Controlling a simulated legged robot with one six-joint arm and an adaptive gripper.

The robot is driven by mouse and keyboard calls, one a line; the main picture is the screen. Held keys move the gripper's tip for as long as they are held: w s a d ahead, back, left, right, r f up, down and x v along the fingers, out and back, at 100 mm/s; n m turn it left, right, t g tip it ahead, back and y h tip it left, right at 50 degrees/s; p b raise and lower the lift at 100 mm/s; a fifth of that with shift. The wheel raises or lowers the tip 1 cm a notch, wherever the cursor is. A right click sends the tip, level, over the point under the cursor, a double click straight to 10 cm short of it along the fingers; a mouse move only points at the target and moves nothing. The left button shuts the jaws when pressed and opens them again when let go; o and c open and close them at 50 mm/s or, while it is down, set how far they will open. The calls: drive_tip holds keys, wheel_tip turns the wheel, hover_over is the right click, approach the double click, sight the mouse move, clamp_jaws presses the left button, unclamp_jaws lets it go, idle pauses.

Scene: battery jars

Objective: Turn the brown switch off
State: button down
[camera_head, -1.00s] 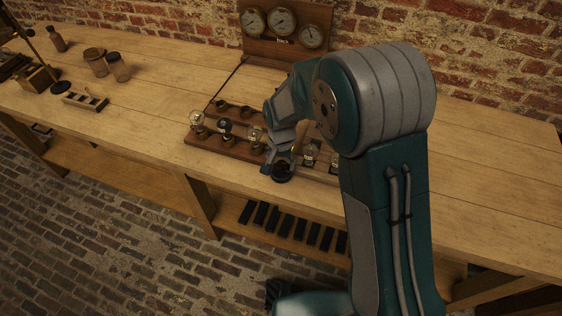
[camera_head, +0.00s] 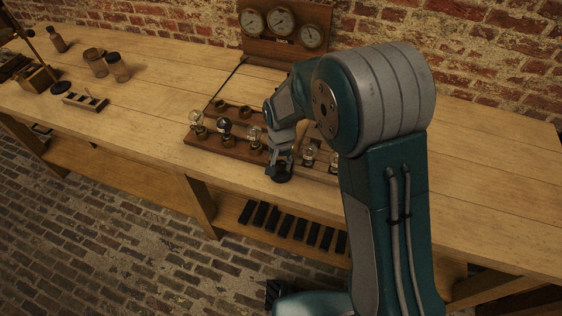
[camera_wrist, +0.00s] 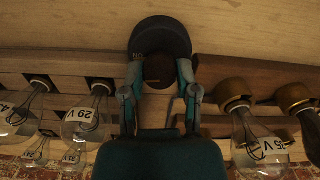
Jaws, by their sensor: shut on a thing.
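The brown switch (camera_wrist: 158,70) appears as a dark brown round knob between my fingertips in the wrist view, in front of a black round base (camera_wrist: 160,38). My gripper (camera_wrist: 160,84) is shut on it, with one finger on each side. In the head view my gripper (camera_head: 282,163) points down at the front edge of the wooden board (camera_head: 200,143), over the black round base (camera_head: 283,175). The knob itself is hidden there by the fingers, and I cannot tell which position the switch is in.
Glass bulbs stand on the board to the left of my gripper (camera_head: 197,119) and to its right (camera_head: 308,155). A panel with three gauges (camera_head: 283,42) stands behind.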

drive_tip(key=n, duration=1.2)
drive_tip(key=shift+n, duration=2.1)
drive_tip(key=shift+c, duration=1.8)
unclamp_jaws()
drive_tip(key=shift+r, duration=0.1)
